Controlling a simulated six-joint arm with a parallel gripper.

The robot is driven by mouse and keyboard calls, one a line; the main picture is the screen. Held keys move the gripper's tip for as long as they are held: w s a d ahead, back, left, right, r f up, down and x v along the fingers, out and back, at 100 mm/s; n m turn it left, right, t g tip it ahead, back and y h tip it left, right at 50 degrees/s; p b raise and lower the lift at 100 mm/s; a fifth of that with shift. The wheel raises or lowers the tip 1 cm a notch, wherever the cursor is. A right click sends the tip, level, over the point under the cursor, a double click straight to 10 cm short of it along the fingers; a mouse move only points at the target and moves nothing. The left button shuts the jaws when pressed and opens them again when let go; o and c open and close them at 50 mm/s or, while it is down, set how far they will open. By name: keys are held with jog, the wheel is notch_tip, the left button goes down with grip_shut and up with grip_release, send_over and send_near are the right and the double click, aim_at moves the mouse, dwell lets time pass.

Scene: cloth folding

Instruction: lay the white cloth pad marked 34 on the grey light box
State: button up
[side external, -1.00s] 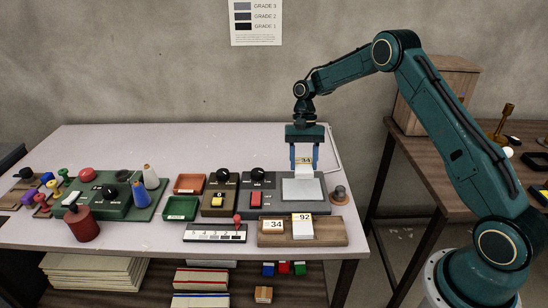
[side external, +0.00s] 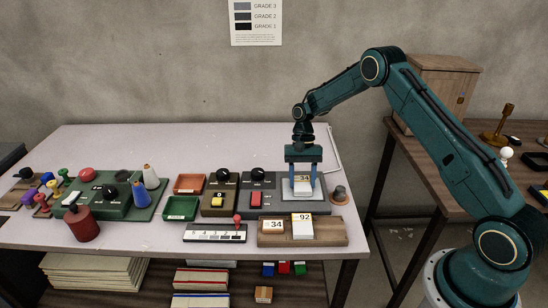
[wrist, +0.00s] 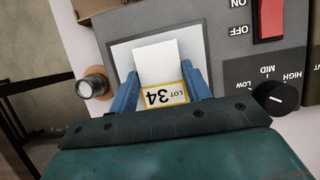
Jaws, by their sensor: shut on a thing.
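The white cloth pad marked 34 (side external: 303,187) is in my gripper (side external: 303,181), over the pale plate of the grey light box (side external: 289,194). In the wrist view the pad (wrist: 157,62) sits between the two blue fingers of my gripper (wrist: 160,90), its yellow-edged LOT 34 label by the fingers. The light box (wrist: 240,75) frames the pale plate around the pad. The gripper is shut on the pad. I cannot tell whether the pad's underside touches the plate.
A red switch (wrist: 268,18) and a black knob (wrist: 274,98) are on the light box. A wooden holder (side external: 338,232) with a 34 label and a pad marked 92 (side external: 302,227) stands in front. A metal-and-wood knob (side external: 339,195) is close at the right.

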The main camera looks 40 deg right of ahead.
jog(key=shift+f, duration=0.15)
jog(key=o, duration=1)
jog(key=shift+c, duration=0.2)
jog(key=shift+v, duration=3.8)
